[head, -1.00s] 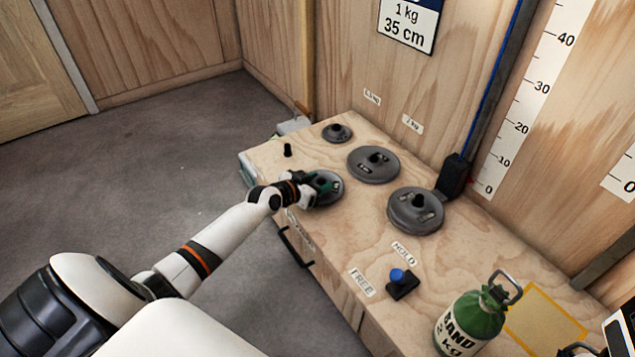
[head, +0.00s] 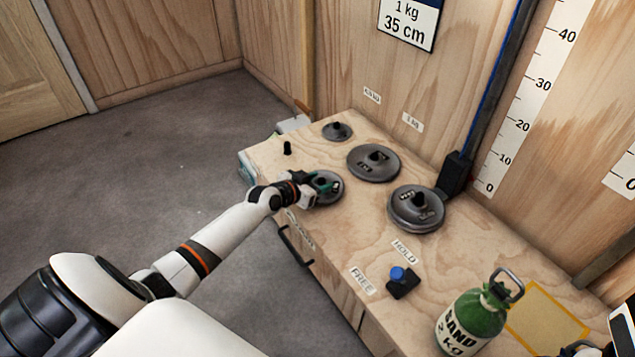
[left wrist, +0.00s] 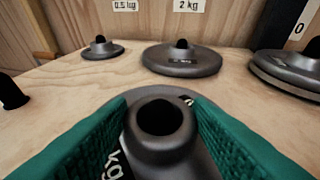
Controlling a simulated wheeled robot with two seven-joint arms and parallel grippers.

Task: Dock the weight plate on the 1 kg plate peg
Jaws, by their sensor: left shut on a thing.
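The grey weight plate (head: 327,198) is at the front left of the wooden bench top, with part of its "kg" marking visible in the left wrist view (left wrist: 113,165). My left gripper (head: 322,183) is shut on its raised hub, and its green pads (left wrist: 160,118) flank the hub in the left wrist view. The hub shows a dark round top; I cannot tell whether a peg is inside it. A bare black peg (head: 287,148) stands to the left of the plate. The 1 kg label is not readable. A dark shape at the lower right edge may be my right gripper (head: 578,349).
Behind stand a small plate (head: 337,131), a medium plate (head: 373,163) and a large stack (head: 416,208), with black peg tops showing. A blue-knobbed switch (head: 401,280) and a green sand weight (head: 473,317) are to the right. The wooden wall rises behind.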

